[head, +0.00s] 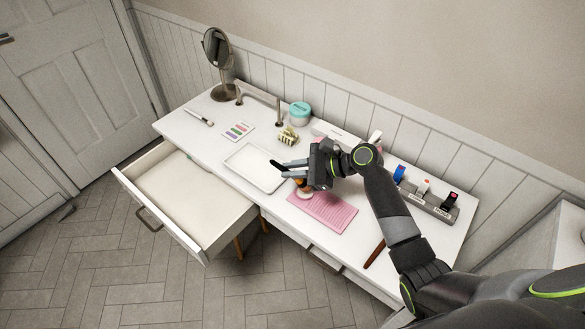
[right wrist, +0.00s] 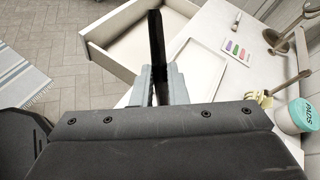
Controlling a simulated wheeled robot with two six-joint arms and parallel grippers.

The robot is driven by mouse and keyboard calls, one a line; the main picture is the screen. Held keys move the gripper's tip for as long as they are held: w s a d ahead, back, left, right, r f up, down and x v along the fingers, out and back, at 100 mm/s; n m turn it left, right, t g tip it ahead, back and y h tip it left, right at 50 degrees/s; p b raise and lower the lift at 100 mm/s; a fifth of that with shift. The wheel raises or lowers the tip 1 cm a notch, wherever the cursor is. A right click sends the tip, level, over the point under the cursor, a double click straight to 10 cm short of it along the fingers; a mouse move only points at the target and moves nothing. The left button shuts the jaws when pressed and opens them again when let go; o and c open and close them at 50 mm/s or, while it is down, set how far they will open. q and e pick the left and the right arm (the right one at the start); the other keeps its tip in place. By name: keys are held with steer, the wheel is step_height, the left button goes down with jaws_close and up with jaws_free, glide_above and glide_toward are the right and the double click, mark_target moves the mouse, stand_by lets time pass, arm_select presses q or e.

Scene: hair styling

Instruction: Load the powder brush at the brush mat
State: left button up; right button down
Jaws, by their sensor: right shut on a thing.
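My right gripper (head: 292,168) is over the desk, just above the far left end of the pink brush mat (head: 328,213). Its grey fingers are shut on a slim black thing, seen best in the right wrist view (right wrist: 157,45), where it sticks out past the fingertips (right wrist: 160,84). It looks like the powder brush's handle, but no bristles show there. A small orange and pale round thing (head: 303,193) sits under the gripper at the mat's edge, partly hidden; I cannot tell if it touches the held thing. My left gripper is not in view.
A white tray (head: 247,176) lies left of the mat, beside an open drawer (head: 175,190). A mirror (head: 218,50), teal-lidded jar (head: 300,110), colour palette (head: 238,131) and claw clip (head: 288,136) stand behind. A holder (head: 425,202) with bottles is right; a brown stick (head: 375,254) lies in front.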

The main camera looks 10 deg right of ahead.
steer(key=shift+f, duration=0.55)
stand_by(0.4)
steer(key=shift+f, duration=0.15)
stand_by(1.9)
step_height(320, 180, up, 7)
steer(key=p, duration=0.8)
steer(key=shift+p, duration=0.3)
stand_by(0.6)
